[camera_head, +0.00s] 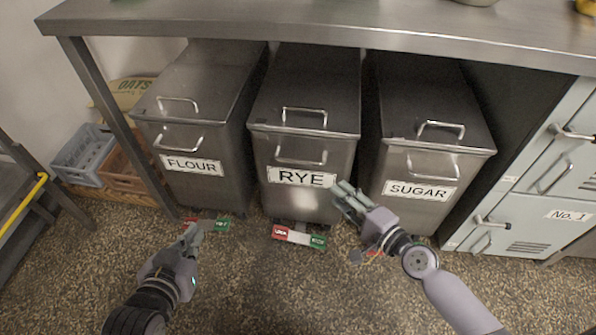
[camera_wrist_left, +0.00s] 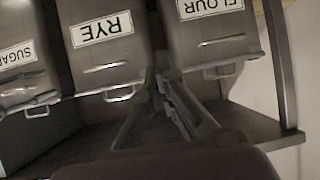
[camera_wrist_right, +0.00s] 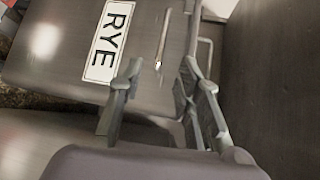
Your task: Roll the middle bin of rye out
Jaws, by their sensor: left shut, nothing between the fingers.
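The rye bin (camera_head: 272,150) is the middle of three steel bins under a steel counter, with a hinged lid, a lid handle (camera_head: 304,110), a front handle (camera_head: 301,159) and a RYE label. A red and green lock pedal (camera_head: 299,237) sits at its foot. My right gripper (camera_head: 341,192) is open and empty in front of the bin's lower right, beside the label; the right wrist view shows its spread fingers (camera_wrist_right: 160,88) before the RYE front. My left gripper (camera_head: 197,232) is shut and empty, low at the left near the flour bin's pedal.
The flour bin (camera_head: 190,140) stands to the left and the sugar bin (camera_head: 420,165) to the right, with narrow gaps. The counter (camera_head: 330,27) overhangs the bins. Crates (camera_head: 85,152) lie at left, pale lockers (camera_head: 540,190) at right. The floor in front is clear.

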